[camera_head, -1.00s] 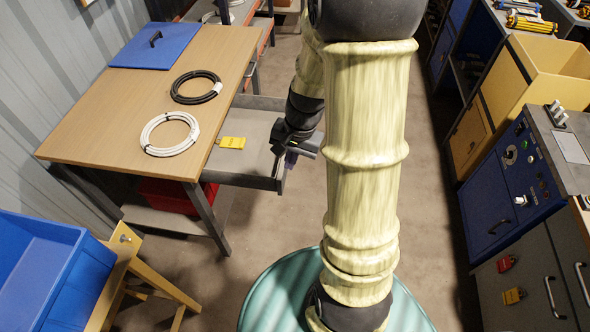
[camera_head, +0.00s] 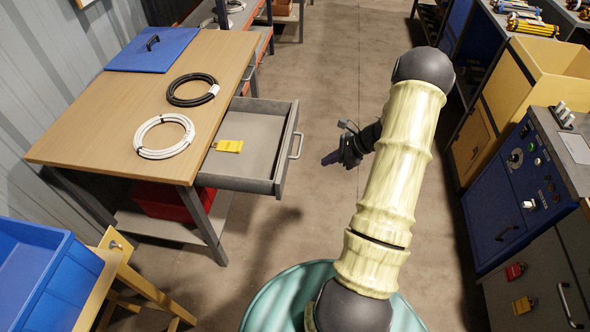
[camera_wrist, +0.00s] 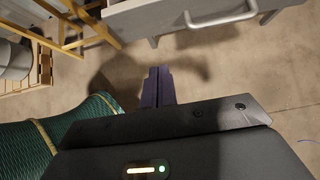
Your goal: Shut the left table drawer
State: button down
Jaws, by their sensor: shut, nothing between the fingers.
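The left table drawer (camera_head: 245,178) is pulled out of the wooden table (camera_head: 120,120) on its right side. It is grey with a bar handle (camera_head: 297,146) on its front. A yellow tag or padlock-like piece (camera_head: 229,146) lies in it. My gripper (camera_head: 333,158) is in the air to the right of the drawer front, apart from the handle, and looks shut and empty. In the wrist view the closed fingers (camera_wrist: 158,86) point toward the floor, with the drawer front (camera_wrist: 165,18) and its handle (camera_wrist: 222,17) above them.
A black cable coil (camera_head: 193,90), a white cable coil (camera_head: 164,136) and a blue panel with a handle (camera_head: 153,50) lie on the table. A red bin (camera_head: 160,200) sits below. Blue and grey cabinets (camera_head: 510,190) line the right. The aisle floor between is clear.

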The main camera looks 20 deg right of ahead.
jog(key=shift+f, duration=0.1)
jog(key=p, duration=0.1)
send_near(285, 174)
jog(key=shift+d+x, duration=0.15)
jog(key=shift+x, duration=1.4)
jog(key=shift+d+x, duration=0.15)
jog(key=shift+x, duration=1.4)
jog(key=shift+w+f, duration=0.1)
jog(key=shift+f, duration=0.05)
jog(key=shift+a, duration=0.1)
